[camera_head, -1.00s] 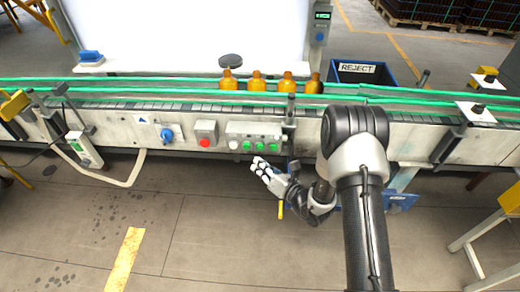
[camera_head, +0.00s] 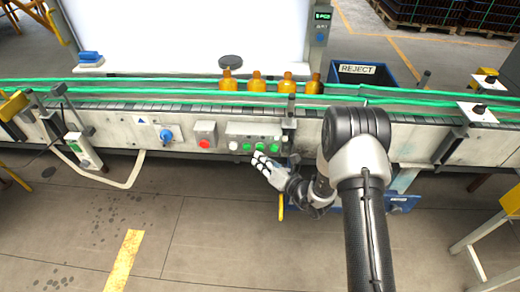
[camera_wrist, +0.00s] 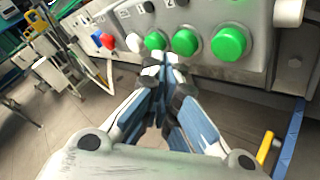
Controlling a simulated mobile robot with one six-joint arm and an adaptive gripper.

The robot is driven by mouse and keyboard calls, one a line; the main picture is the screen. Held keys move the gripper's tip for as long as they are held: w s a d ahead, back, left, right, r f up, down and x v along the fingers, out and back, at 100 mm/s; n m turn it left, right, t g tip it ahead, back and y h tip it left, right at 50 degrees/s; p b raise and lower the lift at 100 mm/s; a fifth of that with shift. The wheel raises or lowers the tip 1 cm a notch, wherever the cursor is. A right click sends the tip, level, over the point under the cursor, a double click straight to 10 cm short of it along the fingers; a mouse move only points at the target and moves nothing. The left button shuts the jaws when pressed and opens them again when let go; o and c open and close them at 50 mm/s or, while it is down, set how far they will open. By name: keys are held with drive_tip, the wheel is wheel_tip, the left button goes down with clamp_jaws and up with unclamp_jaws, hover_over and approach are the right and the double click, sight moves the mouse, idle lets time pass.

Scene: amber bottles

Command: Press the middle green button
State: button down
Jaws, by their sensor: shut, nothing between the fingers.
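The middle green button (camera_head: 260,147) sits in a row on a pale control box (camera_head: 262,131) on the conveyor's front. In the wrist view the middle green button (camera_wrist: 185,42) lies between a left green button (camera_wrist: 155,40) and a larger-looking right green button (camera_wrist: 229,44). My gripper (camera_head: 258,157) is shut and empty, its fingertips just below the row in the head view. In the wrist view my gripper (camera_wrist: 164,65) has its tips close under the left and middle green buttons. I cannot tell whether it touches the box.
A white button (camera_wrist: 134,42) is left of the green ones. A red button box (camera_head: 205,135) and a blue knob (camera_head: 166,135) are further left. Several amber bottles (camera_head: 256,82) stand on the conveyor behind, with a blue REJECT bin (camera_head: 362,74) at right. Floor below is clear.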

drive_tip(key=shift+w, duration=0.1)
idle(0.7)
drive_tip(key=shift+w, duration=0.3)
